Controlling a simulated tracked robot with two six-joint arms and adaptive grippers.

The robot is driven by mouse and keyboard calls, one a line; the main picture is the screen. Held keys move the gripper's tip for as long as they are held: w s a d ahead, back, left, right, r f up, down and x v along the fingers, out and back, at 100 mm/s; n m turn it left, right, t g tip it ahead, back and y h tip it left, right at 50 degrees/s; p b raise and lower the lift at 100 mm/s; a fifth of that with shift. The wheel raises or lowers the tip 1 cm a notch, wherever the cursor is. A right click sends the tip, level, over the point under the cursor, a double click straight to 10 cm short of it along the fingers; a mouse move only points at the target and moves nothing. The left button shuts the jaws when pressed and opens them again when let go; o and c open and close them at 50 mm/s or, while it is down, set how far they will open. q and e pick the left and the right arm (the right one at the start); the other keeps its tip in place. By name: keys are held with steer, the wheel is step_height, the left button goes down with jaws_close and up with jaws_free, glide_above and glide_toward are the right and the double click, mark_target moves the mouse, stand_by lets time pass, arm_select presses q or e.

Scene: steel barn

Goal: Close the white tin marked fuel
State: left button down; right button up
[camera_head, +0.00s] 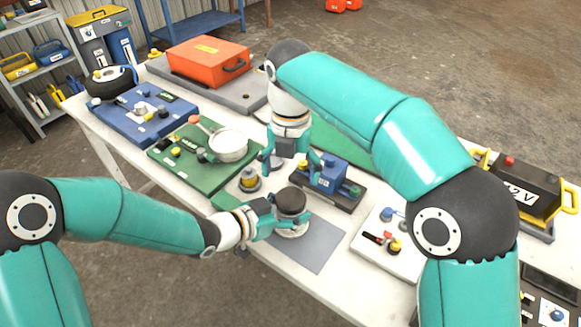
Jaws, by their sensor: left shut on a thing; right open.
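A round, pale-sided tin with a dark top (291,201) stands at the front middle of the table, at a grey mat. No fuel mark is readable on it, and I cannot tell whether the dark top is a lid or an opening. My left gripper (283,217) is shut on its side from the left and hides part of it. My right gripper (292,165) points down behind the tin, open and empty, apart from the tin. A small yellow-topped round piece (248,180) sits on the table just left of the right gripper.
A blue block on a dark base (328,181) stands close right of the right gripper. A green board (205,168) holds a white pan (228,145). A white board with knobs (382,240) is at right. The grey mat (308,250) is bare in front.

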mark_target(291, 197)
step_height(291, 197, down, 7)
steer(key=shift+f, duration=0.15)
stand_by(0.4)
steer(key=c, duration=1.2)
steer(key=m, duration=1)
steer(key=o, duration=1.3)
